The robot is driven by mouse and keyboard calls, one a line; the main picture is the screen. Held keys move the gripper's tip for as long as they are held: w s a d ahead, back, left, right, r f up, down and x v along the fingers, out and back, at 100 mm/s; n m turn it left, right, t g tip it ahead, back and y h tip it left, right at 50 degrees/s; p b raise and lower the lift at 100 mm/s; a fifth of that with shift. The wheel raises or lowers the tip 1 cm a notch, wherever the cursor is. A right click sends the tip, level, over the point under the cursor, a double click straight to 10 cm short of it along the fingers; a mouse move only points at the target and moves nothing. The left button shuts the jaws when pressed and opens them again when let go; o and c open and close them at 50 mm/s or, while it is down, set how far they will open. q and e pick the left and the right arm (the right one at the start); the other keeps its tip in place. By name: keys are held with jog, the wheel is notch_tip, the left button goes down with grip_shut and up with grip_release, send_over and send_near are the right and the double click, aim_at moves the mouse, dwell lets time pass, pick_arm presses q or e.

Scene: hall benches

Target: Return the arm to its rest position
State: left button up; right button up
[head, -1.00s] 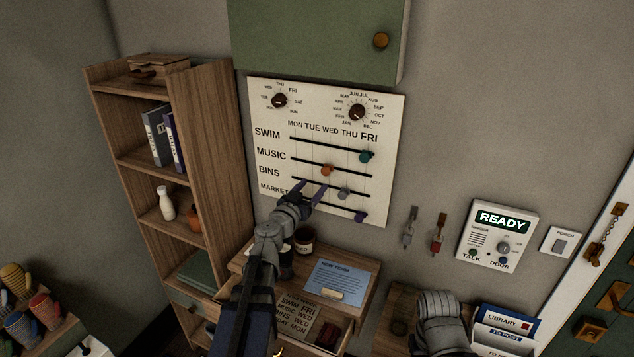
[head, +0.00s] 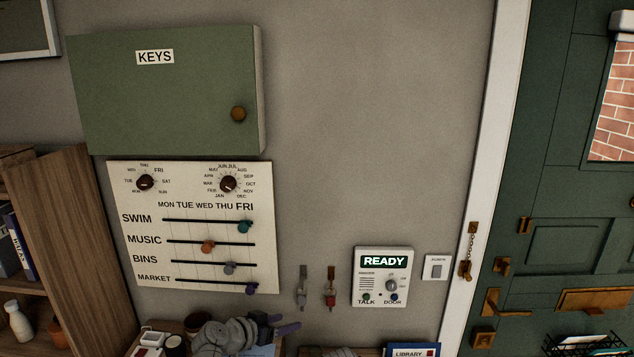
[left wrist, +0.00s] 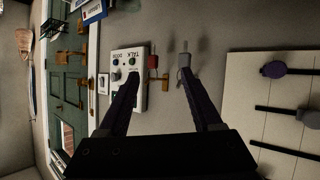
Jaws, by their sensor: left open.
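My left gripper (head: 283,325) is low in the head view, below the board and in front of the wall. Its two dark purple fingers are apart and hold nothing. They also show open and empty in the left wrist view (left wrist: 159,76). My left arm (head: 230,336) comes in from the bottom edge. The white planner board (head: 150,210) is up and left of the gripper, with free space between them. My right gripper is not in view; only a grey bit at the bottom edge may be my right arm.
Two hooks with tags, one grey (head: 302,297) and one red (head: 330,295), hang near the gripper. The READY intercom (head: 368,287) and a switch plate (head: 436,267) are further right. A green KEYS cabinet (head: 160,100) hangs above the board. A wooden shelf (head: 65,240) stands left.

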pick_arm(q)
jog(key=s+d+f+g+y, duration=0.1)
jog(key=s+d+f+g, duration=0.45)
jog(key=s+f, duration=0.3)
jog(key=s+f+g+y, duration=0.1)
jog(key=s+y, duration=0.1)
jog(key=s, duration=0.2)
jog(key=s+a+f+n+g+y, duration=0.1)
jog(key=s+f+g+y, duration=0.1)
jog(key=s+y, duration=0.1)
jog(key=s+a+f+n+g+y+b, duration=0.1)
jog(key=s+g+y, duration=0.1)
jog(key=s, duration=0.3)
jog(key=shift+s+a+f+y, duration=0.25)
jog(key=shift+s+f+y, duration=0.15)
jog(key=shift+y, duration=0.2)
